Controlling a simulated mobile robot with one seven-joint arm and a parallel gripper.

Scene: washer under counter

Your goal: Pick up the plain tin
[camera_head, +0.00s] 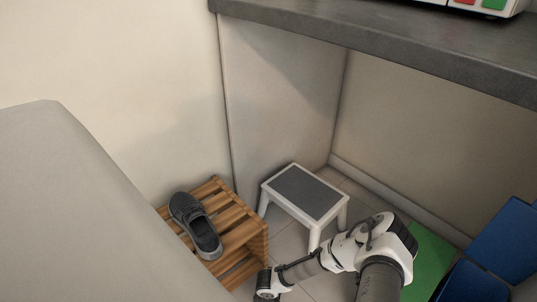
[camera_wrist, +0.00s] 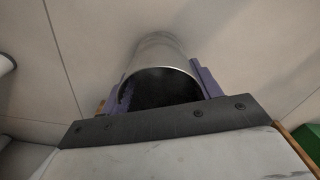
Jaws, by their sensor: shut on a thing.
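In the wrist view, my gripper (camera_wrist: 163,84) is shut on a plain grey metal tin (camera_wrist: 160,48). Its purple fingers lie on either side of the tin. The tin's rounded wall and pale rim face me, and its near end looks dark. The tin's far end is over the pale tiled floor; I cannot tell whether it touches the floor. In the head view, the tin and the fingers are not visible; my arm reaches down to the lower middle of the picture.
A wooden slatted rack (camera_head: 258,238) with a dark shoe (camera_head: 196,226) on it stands left of my wrist. A white step stool (camera_head: 304,193) with a grey top stands behind my forearm. A grey counter (camera_head: 400,55) overhangs. A green mat (camera_head: 428,262) and blue panels (camera_head: 505,245) are at right.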

